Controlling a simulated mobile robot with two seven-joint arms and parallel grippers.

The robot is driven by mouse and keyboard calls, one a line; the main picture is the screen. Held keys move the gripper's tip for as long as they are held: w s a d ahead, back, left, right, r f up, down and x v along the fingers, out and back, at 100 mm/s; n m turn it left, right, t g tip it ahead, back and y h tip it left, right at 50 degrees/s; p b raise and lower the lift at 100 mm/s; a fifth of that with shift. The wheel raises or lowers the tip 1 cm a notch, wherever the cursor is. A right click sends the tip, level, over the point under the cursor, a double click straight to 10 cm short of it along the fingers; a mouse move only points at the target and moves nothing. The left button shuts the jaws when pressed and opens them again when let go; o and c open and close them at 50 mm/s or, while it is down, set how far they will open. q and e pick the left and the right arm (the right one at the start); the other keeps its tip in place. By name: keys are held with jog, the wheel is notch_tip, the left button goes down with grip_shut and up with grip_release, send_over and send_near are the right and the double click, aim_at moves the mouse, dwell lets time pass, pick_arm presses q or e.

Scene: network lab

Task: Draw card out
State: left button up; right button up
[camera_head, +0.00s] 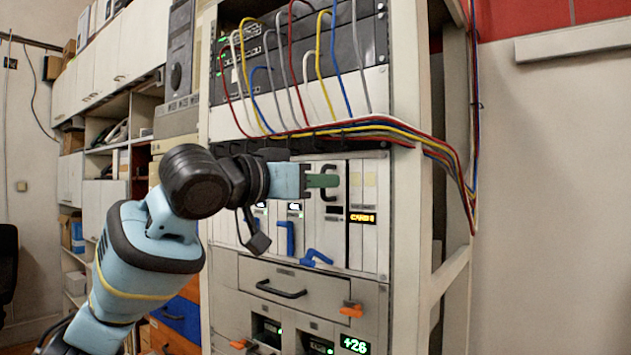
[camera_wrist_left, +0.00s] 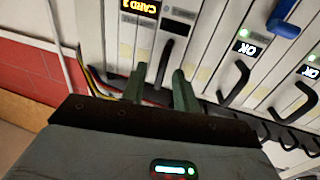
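A rack of upright white cards (camera_head: 369,185) stands in front of me. An amber display reading "CARD" with an unclear digit (camera_head: 362,217) shows at its right side; it also shows in the left wrist view (camera_wrist_left: 140,6). A black C-shaped card handle (camera_head: 330,183) is at my left gripper (camera_head: 322,181). In the left wrist view the green fingers (camera_wrist_left: 160,80) are apart, with the handle (camera_wrist_left: 165,62) between them. I cannot tell whether they touch it. My right gripper is not in view.
Blue levers (camera_head: 286,238) (camera_head: 316,259) stick out on the card fronts. Other black handles (camera_wrist_left: 233,88) are beside the fingers. Coloured cables (camera_head: 340,128) run above the cards. A drawer (camera_head: 300,290) is below.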

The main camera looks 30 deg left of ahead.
pick_arm(q)
jog(key=shift+w, duration=0.15)
grip_shut()
jog(key=shift+d+v, duration=0.25)
jog(key=shift+v, duration=0.95)
jog(key=shift+d+v, duration=0.2)
jog(key=shift+v, duration=1)
grip_release()
